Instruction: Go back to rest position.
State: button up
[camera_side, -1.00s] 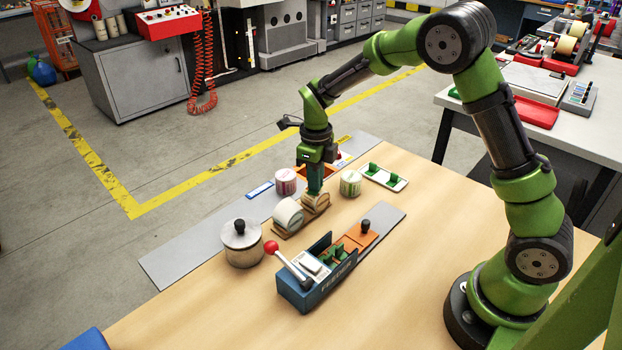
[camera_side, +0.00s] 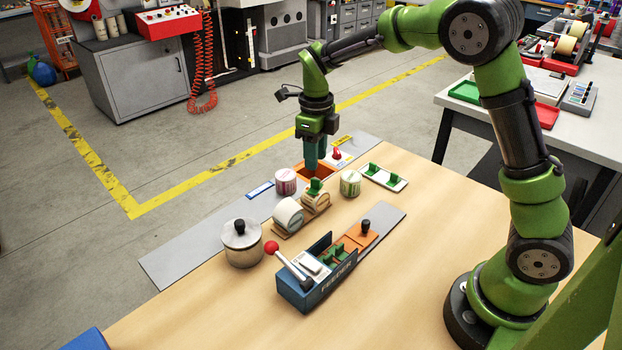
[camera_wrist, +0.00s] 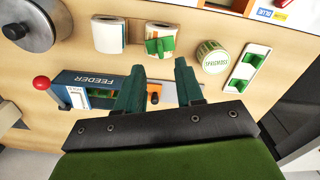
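My gripper (camera_side: 314,163) hangs above the middle of the work area, fingers pointing down. In the wrist view the two fingers of my gripper (camera_wrist: 158,82) are spread apart with nothing between them. Below it a small green piece (camera_side: 315,187) sits on a tan roll (camera_side: 319,203) in the wooden cradle. The green piece also shows in the wrist view (camera_wrist: 160,46), beyond the fingertips. The gripper is clear of it.
A white roll (camera_side: 288,216) lies in the same cradle. The feeder (camera_side: 318,284) with its red-knobbed lever stands in front. A lidded pot (camera_side: 242,244) is at left. A pink-labelled roll (camera_side: 286,181), a green-labelled roll (camera_side: 350,183) and a white tray with green pieces (camera_side: 384,178) stand nearby.

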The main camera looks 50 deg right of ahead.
notch_tip(320, 180, up, 10)
jog(key=f, duration=0.1)
jog(key=s+a+r+n+t+y, duration=0.1)
jog(key=s+a+n+t, duration=0.1)
jog(key=s+n, duration=0.8)
jog(key=s+a+r+n+t+y, duration=0.1)
jog(key=s+n+t, duration=0.4)
jog(key=s+n, duration=0.6)
jog(key=a+n, duration=0.1)
jog(key=n, duration=0.6)
jog(key=shift+a, duration=0.15)
